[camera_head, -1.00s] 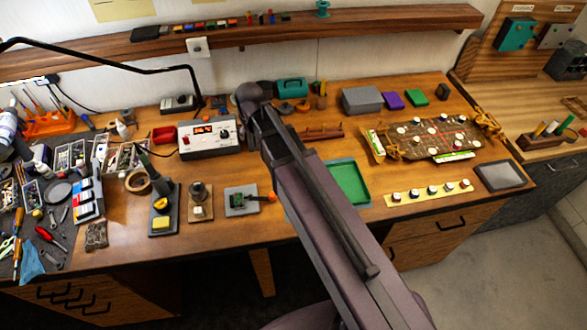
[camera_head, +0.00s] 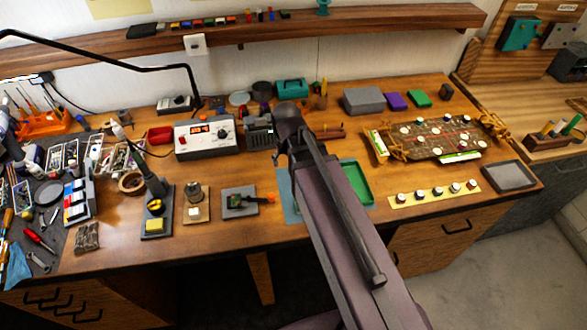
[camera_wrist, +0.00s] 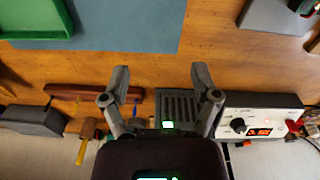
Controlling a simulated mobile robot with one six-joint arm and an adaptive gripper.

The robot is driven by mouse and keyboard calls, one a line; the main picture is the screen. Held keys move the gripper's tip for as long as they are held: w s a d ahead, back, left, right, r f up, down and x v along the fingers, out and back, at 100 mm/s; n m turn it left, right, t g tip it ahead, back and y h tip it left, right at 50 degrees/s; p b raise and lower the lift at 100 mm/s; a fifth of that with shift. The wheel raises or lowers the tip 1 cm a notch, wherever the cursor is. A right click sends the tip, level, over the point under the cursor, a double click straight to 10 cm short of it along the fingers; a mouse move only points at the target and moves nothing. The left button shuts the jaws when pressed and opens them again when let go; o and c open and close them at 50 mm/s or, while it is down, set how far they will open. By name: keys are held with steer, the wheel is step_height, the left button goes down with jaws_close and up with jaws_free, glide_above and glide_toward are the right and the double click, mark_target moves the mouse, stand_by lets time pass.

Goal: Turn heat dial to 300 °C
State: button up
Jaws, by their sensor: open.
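The white heat station (camera_head: 196,150) stands at the back of the bench, left of my arm in the head view. It has a lit red display, whose digits I cannot read, and a black round dial (camera_head: 222,134) at its right. In the wrist view the station (camera_wrist: 285,101) is at the right, with the dial (camera_wrist: 238,125) near its left end. My gripper (camera_wrist: 160,76) is open and empty, its fingers apart, to the left of the dial there and not touching it.
A dark ribbed box (camera_wrist: 172,104) lies between and beyond my fingers in the wrist view, beside the station. A blue mat (camera_wrist: 125,30) and green tray (camera_wrist: 35,18) are near. A black lamp arm (camera_head: 110,62) reaches over the bench left of the station.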

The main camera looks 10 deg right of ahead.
steer(key=shift+s+d+f+b, duration=0.2)
steer(key=shift+s+d+f, duration=0.1)
steer(key=shift+s+d, duration=0.2)
steer(key=shift+s+d+f+b, duration=0.15)
steer(key=shift+s+d+f, duration=0.15)
steer(key=shift+s, duration=0.3)
steer(key=shift+m+g, duration=0.5)
steer(key=shift+g, duration=0.1)
steer(key=s+d, duration=0.1)
steer(key=s, duration=0.1)
steer(key=s+d, duration=0.1)
steer(key=s, duration=0.1)
steer(key=shift+d, duration=0.4)
